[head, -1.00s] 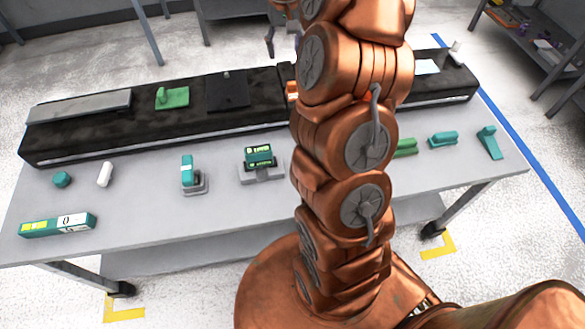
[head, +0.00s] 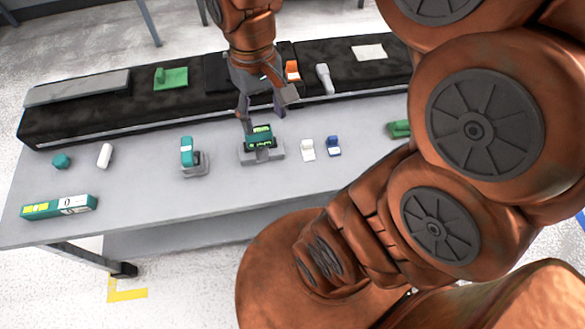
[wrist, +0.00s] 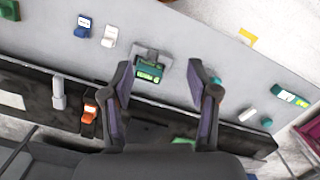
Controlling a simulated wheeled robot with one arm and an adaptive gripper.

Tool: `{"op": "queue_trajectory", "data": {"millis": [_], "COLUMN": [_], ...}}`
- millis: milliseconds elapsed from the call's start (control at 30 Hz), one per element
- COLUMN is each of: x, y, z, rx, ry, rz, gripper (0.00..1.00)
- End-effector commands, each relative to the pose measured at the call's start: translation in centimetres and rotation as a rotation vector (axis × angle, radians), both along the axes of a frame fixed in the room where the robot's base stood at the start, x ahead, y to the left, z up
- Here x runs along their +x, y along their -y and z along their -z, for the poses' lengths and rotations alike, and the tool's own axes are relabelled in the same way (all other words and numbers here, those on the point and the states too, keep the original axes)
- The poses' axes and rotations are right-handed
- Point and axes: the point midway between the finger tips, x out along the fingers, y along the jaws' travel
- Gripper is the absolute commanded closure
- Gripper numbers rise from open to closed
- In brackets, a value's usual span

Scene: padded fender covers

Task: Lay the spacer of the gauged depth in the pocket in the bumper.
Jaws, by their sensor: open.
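The bumper (head: 130,105) is a long black padded bar along the back of the table. A darker flat square (head: 217,75) shows on its top, partly behind my arm; I cannot tell whether it is the pocket. A teal device with lit green readouts (head: 260,140) sits on a grey stand at mid-table. A white block (head: 307,150) and a blue block (head: 333,146) lie right of it; they also show in the wrist view. I cannot tell which block is the gauged spacer. My gripper (head: 262,113) is open and empty, above and just behind the readout device.
A green block (head: 171,77), a grey slab (head: 78,88), an orange piece (head: 292,70) and a white-handled tool (head: 325,79) lie on the bumper. A teal tool on a stand (head: 188,155) and a labelled teal box (head: 58,207) are left on the table. The front middle is clear.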

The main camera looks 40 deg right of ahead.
Motion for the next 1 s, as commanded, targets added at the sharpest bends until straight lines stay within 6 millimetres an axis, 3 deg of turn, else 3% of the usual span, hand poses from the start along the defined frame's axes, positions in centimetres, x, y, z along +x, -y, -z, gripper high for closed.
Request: {"op": "queue_trajectory", "data": {"millis": [200, 400, 567, 833, 1000], "x": [-6.3, -10.3, -11.5, -11.5, -11.5], "y": [-1.5, -2.0, -2.1, -2.1, -2.1], "z": [1.4, 2.8, 3.2, 3.2, 2.1], "rx": [-0.011, -0.017, -0.017, -0.017, -0.017], "ry": [-0.024, -0.045, -0.050, -0.051, -0.051], "rz": [-0.022, -0.023, -0.022, -0.021, -0.021], "gripper": [0.40, 0.40, 0.40, 0.40, 0.40]}}
